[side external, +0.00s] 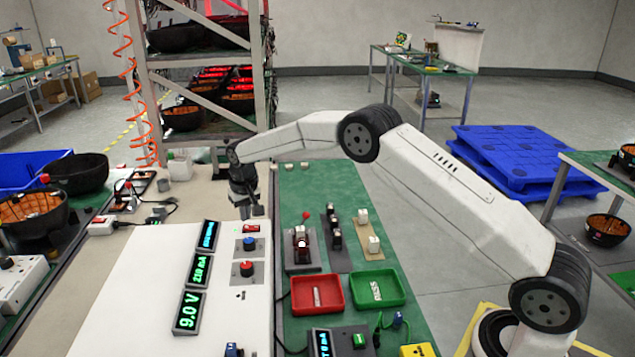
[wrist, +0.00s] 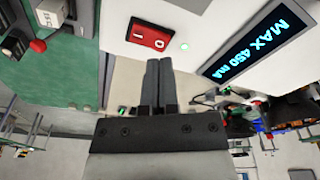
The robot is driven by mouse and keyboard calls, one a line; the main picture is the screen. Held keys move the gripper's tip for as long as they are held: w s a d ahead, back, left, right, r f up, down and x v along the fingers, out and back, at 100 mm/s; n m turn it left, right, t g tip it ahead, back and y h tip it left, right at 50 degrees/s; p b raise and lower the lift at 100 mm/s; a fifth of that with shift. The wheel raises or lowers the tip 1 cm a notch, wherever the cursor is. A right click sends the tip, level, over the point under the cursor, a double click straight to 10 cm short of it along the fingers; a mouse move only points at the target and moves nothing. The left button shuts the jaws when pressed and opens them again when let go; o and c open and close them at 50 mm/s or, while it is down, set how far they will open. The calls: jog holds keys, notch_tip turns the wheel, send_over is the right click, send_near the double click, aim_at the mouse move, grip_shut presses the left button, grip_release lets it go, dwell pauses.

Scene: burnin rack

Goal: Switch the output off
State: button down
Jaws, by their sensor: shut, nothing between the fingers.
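The red rocker switch (wrist: 149,38), marked I and O, is set in the white power supply panel (wrist: 110,22). A small green light (wrist: 185,46) glows beside it. In the side view the switch (side external: 251,228) sits at the panel's far right end. My gripper (wrist: 158,62) is shut and empty, with its fingertips close to the switch's edge. In the side view my gripper (side external: 251,211) points down just behind the switch; I cannot tell whether it touches. Which way the rocker is tipped is unclear.
Displays read 9.0 V (side external: 187,312) and MAX 450 mA (wrist: 255,40). A blue knob (side external: 250,244) and a red knob (side external: 247,268) lie in front of the switch. A red tray (side external: 296,308) and a green tray (side external: 385,303) are to the right. A rack (side external: 262,90) stands behind.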

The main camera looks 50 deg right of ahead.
aim_at(249, 229)
jog(key=shift+f, duration=1.2)
dwell(1.1)
jog(key=shift+r, duration=3.55)
jog(key=shift+s+a+r, duration=0.1)
jog(key=shift+s+r, duration=0.05)
jog(key=shift+s, duration=0.25)
jog(key=s+a+f+n, duration=0.1)
jog(key=s+a+n, duration=0.1)
jog(key=s, duration=3.2)
jog(key=shift+s+n+t, duration=0.3)
jog(key=shift+n+t, duration=0.1)
jog(key=shift+n, duration=0.1)
